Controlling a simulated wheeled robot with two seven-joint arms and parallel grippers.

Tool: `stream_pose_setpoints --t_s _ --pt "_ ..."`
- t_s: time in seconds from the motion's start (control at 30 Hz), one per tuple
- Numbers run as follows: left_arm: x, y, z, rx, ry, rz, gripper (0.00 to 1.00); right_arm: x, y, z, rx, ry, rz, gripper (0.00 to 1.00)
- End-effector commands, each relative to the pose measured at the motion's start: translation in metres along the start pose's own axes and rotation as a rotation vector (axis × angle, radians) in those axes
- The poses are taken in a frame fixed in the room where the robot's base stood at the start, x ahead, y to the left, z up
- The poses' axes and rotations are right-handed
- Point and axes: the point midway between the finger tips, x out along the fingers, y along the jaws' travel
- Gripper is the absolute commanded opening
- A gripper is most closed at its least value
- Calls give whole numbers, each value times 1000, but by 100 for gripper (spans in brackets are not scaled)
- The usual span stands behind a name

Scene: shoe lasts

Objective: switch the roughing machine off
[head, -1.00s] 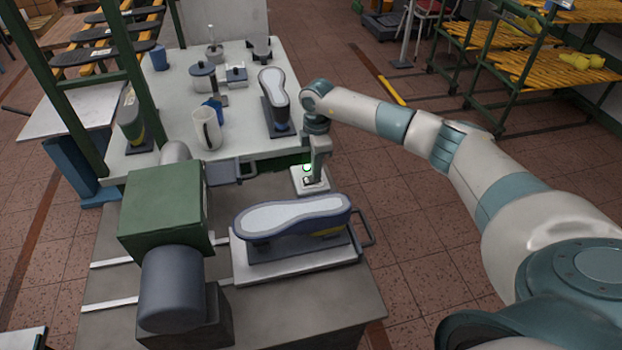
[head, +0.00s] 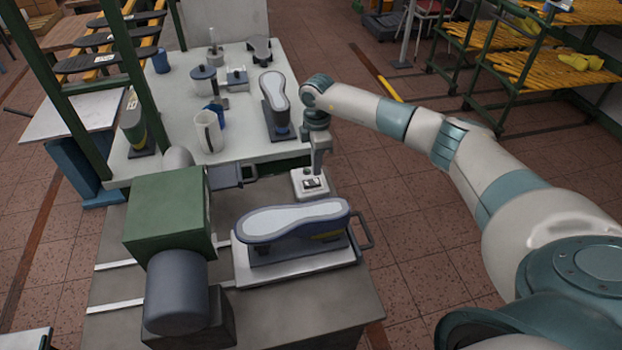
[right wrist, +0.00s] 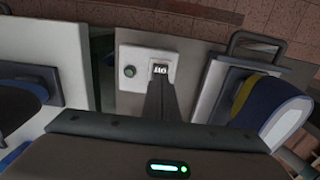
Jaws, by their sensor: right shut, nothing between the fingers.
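The roughing machine has a green housing (head: 168,212) and a dark cylinder (head: 175,292) at the lower left of the head view. Its pale switch box (head: 311,195) is at the bench's far right edge. The right wrist view shows the box (right wrist: 133,92) with a dull green round lamp (right wrist: 129,71) and a black rocker switch (right wrist: 160,68) with white marks. My right gripper (head: 317,172) is shut and empty, pointing down over the box. Its fingertips are at the rocker; whether they touch it I cannot tell. My left gripper is not in view.
A shoe last (head: 292,219) lies on a pale plate with a handle, just in front of the switch box. Behind, a white table (head: 240,135) holds a mug (head: 209,132), an upright last (head: 275,100) and pots. Open floor lies to the right.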

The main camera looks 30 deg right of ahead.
Motion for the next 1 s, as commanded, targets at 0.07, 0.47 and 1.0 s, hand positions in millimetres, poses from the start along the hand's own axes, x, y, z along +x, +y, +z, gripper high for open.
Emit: stream_pose_setpoints --t_s 0.07,0.47,1.0 --pt "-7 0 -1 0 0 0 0 -8 0 0 0 0 0 0" --pt "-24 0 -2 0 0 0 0 -34 0 0 0 1 1 0" --pt "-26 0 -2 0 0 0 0 -36 0 0 0 0 0 0"
